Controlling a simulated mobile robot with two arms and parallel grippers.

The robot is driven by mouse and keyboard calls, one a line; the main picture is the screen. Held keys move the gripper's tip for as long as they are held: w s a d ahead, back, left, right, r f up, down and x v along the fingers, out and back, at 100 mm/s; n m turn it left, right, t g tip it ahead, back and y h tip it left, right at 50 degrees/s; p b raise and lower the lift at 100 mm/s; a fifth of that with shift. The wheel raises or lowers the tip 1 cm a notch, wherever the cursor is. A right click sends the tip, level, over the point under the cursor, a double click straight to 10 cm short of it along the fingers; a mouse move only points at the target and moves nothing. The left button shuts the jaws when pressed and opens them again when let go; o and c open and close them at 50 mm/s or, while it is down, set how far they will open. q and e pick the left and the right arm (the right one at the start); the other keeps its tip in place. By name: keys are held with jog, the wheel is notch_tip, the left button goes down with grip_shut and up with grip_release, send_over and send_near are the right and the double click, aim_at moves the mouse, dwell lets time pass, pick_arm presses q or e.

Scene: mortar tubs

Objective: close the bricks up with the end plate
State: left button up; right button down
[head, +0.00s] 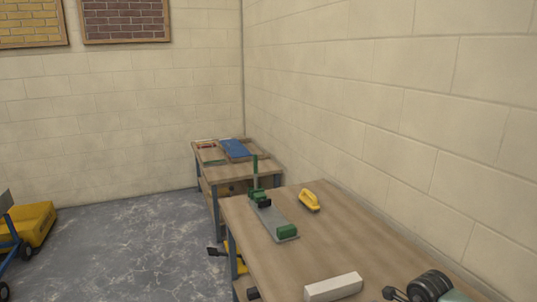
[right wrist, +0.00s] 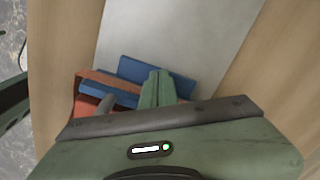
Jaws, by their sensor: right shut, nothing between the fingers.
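In the right wrist view, my right gripper (right wrist: 157,88) is shut with nothing between its pale green fingers. Just past the fingertips lie a blue piece (right wrist: 150,73) and a reddish-orange piece (right wrist: 88,103), partly hidden by my gripper. They are close together beside a pale grey surface (right wrist: 180,35); I cannot tell which is a brick or the end plate. In the head view, a grey plate (head: 272,220) with a green upright at its far end and a green block (head: 287,231) at its near end lies on the front table. My left gripper is not in view.
The front wooden table (head: 320,240) also holds a yellow-handled tool (head: 309,200), a white block (head: 333,287) and a dark round device (head: 430,285) at the corner. A second table behind holds a blue item (head: 235,149). The wall runs along the right.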

jog(key=shift+s+d+p, duration=0.2)
jog(key=shift+s+d, duration=0.1)
jog(key=shift+s, duration=0.35)
jog(key=shift+s+d+p, duration=0.25)
jog(key=shift+s, duration=0.4)
jog(key=shift+s+d+p, duration=0.2)
jog(key=shift+s+d, duration=0.1)
jog(key=shift+s, duration=0.35)
jog(key=shift+s+d+p, duration=0.15)
jog(key=shift+s+d, duration=0.25)
jog(key=shift+s, duration=0.55)
jog(key=shift+s+d+p, duration=0.2)
jog(key=shift+s+d, duration=0.15)
jog(key=shift+s, duration=0.6)
jog(key=shift+s+d+p, duration=0.15)
jog(key=shift+s+d, duration=0.25)
jog(key=shift+s, duration=0.55)
notch_tip(320, 180, up, 10)
jog(key=w+a+p, duration=0.1)
jog(key=w+p, duration=0.1)
jog(key=p, duration=0.3)
jog(key=shift+w, duration=0.25)
jog(key=shift+s+a+f, duration=0.1)
